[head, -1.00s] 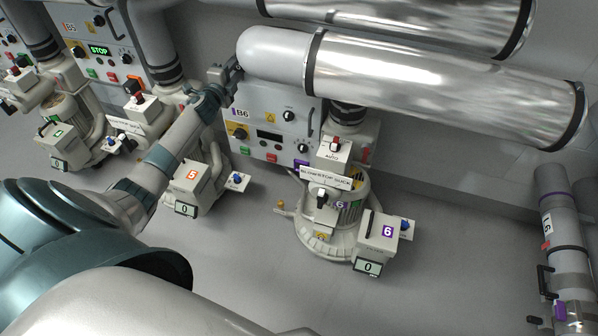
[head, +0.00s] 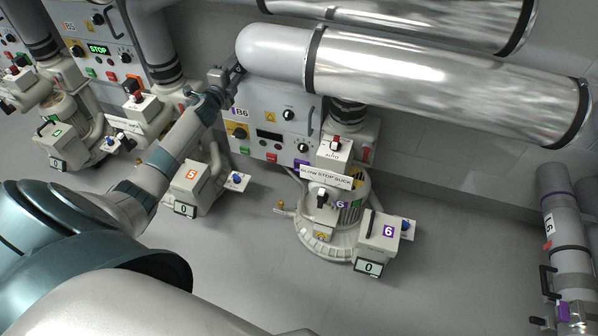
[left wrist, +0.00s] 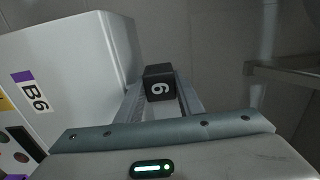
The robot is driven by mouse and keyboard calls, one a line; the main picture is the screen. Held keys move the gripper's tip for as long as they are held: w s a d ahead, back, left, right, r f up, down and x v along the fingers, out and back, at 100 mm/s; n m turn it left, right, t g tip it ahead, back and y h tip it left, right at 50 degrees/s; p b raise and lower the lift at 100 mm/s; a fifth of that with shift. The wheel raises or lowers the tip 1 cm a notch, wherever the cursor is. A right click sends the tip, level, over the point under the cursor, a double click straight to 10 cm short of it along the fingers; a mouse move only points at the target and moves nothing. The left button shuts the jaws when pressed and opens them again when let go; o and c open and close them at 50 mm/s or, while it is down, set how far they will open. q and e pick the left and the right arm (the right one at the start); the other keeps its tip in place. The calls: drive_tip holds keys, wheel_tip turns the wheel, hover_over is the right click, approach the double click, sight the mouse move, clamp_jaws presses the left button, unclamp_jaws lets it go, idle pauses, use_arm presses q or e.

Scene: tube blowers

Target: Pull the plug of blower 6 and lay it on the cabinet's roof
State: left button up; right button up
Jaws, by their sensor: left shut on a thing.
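My left gripper (left wrist: 161,98) is shut on a black plug (left wrist: 160,84) marked 6, seen between its fingers in the left wrist view. In the head view the left gripper (head: 234,74) is at the upper left corner of the cabinet B6 (head: 268,112); the plug is too small to make out there. The cabinet also shows in the left wrist view (left wrist: 75,65), left of the plug. I cannot tell whether they touch. Blower 6 (head: 330,225) stands in front of the cabinet, its display (head: 368,267) reading 0. My right gripper is not in view.
A large silver pipe (head: 440,80) runs over and right of the cabinet, close to my left gripper. Cabinet B5 (head: 100,45) and blower 5 (head: 200,190) are on the left. A grey cylinder (head: 567,240) is at the far right. The floor between is clear.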

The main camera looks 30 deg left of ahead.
use_arm(q)
drive_tip(key=shift+f+b, duration=0.85)
drive_tip(key=shift+f, duration=0.05)
idle(0.6)
drive_tip(key=shift+r, duration=0.15)
drive_tip(key=shift+r+p, duration=2.35)
